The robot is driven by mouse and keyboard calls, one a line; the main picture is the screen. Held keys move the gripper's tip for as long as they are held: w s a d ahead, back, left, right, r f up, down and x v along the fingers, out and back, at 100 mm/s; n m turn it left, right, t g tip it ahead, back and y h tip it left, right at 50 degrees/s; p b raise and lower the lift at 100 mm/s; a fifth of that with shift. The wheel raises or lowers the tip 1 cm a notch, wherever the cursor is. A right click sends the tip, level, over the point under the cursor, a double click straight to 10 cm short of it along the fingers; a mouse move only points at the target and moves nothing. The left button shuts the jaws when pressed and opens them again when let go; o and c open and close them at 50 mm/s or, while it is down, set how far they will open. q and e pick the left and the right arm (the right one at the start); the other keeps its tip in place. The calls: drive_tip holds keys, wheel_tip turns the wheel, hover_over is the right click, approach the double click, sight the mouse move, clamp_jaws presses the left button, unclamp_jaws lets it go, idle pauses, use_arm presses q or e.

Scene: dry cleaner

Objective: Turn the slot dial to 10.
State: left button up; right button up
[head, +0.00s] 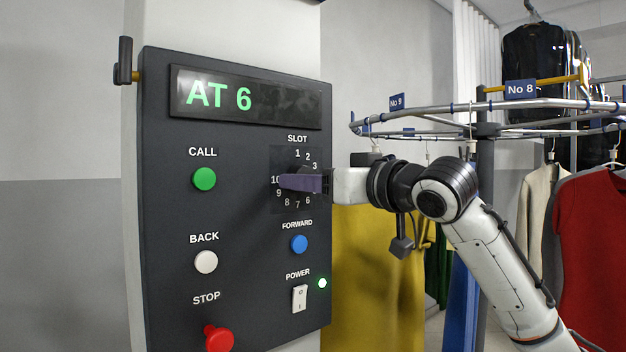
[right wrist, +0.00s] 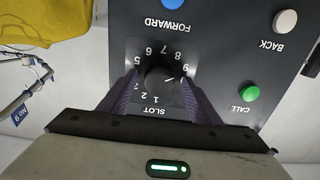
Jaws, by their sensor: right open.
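The slot dial (right wrist: 157,74) is a dark round knob on the control panel (head: 230,135), ringed by white numbers. A short white mark on it points toward the side of the 9 and 10 in the right wrist view; the exact number is hard to tell. My right gripper (right wrist: 161,80) is open, its purple fingers on either side of the dial; whether they touch it I cannot tell. In the head view the right gripper (head: 290,182) covers most of the dial, beside the 10. The display (head: 245,97) reads "AT 6". My left gripper is out of view.
Near the dial are the blue FORWARD button (head: 299,243), green CALL button (head: 204,179), white BACK button (head: 206,262), red STOP button (head: 219,338) and POWER switch (head: 299,298) with a lit green lamp. A garment rail (head: 470,108) with hanging clothes stands right.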

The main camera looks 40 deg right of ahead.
drive_tip(key=c, duration=1)
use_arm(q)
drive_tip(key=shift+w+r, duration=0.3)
use_arm(e)
drive_tip(key=shift+c, duration=0.2)
use_arm(q)
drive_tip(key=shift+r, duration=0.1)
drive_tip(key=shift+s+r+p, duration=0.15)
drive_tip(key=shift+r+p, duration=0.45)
drive_tip(key=shift+p, duration=0.45)
use_arm(e)
drive_tip(key=shift+a+m, duration=0.1)
drive_tip(key=shift+m, duration=2.8)
drive_tip(key=o, duration=1)
